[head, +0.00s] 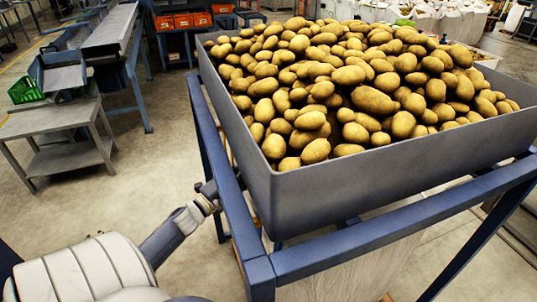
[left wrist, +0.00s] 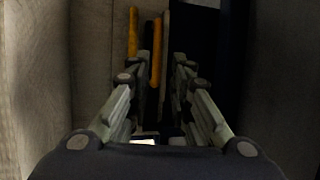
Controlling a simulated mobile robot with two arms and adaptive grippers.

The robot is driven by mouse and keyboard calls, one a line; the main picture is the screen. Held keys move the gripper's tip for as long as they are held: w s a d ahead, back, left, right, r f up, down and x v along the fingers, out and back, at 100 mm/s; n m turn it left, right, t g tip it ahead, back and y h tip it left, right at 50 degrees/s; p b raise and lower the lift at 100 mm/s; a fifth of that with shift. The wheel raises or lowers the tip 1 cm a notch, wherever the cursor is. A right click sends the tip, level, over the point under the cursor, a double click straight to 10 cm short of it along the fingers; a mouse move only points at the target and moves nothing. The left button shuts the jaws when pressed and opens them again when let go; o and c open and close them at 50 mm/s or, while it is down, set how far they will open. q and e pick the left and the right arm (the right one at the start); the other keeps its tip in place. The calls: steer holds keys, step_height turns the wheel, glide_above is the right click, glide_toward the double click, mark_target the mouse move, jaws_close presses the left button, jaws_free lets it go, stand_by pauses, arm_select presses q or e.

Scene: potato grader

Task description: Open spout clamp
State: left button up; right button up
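The spout clamp cannot be made out for certain. In the left wrist view, a narrow orange upright bar (left wrist: 156,52) stands between the tips of my left gripper (left wrist: 162,62), with a pale strip (left wrist: 166,40) beside it. A second orange bar (left wrist: 133,32) is just left of the fingers. The fingers are apart, with a gap around the bar; I see no clear contact. In the head view my left arm reaches toward the blue frame under the hopper, and its gripper is hidden there. My right gripper is in neither view.
A grey hopper (head: 262,172) heaped with potatoes (head: 345,85) sits on a blue frame (head: 380,232). A grey table (head: 52,118) with a green crate (head: 26,88) stands at left. Pale walls (left wrist: 92,60) flank the gripper closely. Open floor (head: 150,150) lies left of the frame.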

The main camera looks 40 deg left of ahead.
arm_select(q)
steer(key=f+x, duration=0.1)
steer(key=x, duration=0.6)
steer(key=shift+w+r+p, duration=0.25)
steer(key=shift+w+p, duration=0.2)
steer(key=shift+w, duration=0.05)
steer(key=shift+a, duration=0.1)
jaws_close()
